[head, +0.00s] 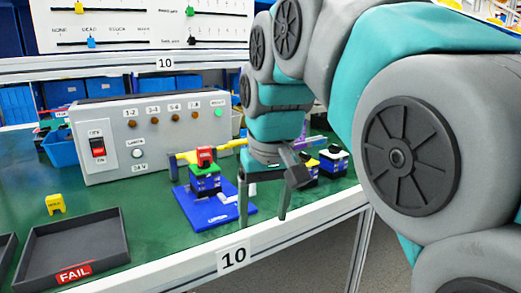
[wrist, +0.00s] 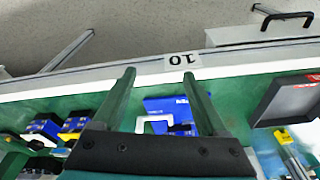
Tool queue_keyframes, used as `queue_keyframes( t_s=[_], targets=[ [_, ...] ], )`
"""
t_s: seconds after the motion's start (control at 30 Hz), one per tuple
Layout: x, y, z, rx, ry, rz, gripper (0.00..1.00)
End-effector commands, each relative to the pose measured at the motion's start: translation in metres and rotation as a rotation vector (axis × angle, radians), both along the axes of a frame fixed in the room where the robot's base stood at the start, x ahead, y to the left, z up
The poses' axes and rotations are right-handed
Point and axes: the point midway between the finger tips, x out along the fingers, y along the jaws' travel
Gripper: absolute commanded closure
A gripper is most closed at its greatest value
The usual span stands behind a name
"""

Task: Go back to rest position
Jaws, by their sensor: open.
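My gripper (head: 263,212) hangs open and pointing down near the front edge of the green table (head: 120,195), just right of a blue base plate (head: 236,213). Its two fingers are apart with nothing between them, also in the wrist view (wrist: 159,76). A rotary switch (head: 205,181) with a blue-and-black body, a red top and a yellow part stands on the plate. In the wrist view the plate (wrist: 170,104) shows behind the fingers with a white part (wrist: 153,124); the gripper body hides what lies below.
A grey control box (head: 150,135) with a red rocker switch stands behind. A dark FAIL tray (head: 75,247) and a small yellow piece (head: 55,203) lie at left. More blue-and-black switches (head: 333,162) stand right of the gripper. Open floor (wrist: 130,30) lies beyond the table's front edge.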

Motion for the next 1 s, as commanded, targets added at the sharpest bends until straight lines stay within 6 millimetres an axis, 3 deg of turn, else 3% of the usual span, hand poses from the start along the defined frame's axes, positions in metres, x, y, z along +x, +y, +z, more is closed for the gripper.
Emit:
queue_keyframes(
  t_s=[0.2,0.5,0.8,1.0],
  targets=[
    [-0.042,-0.056,-0.063,-0.026,0.093,-0.101,0.25],
    [-0.122,-0.113,-0.153,-0.051,0.222,-0.216,0.25],
    [-0.205,-0.141,-0.224,-0.065,0.326,-0.290,0.25],
    [-0.225,-0.145,-0.241,-0.066,0.348,-0.304,0.25]
  ],
)
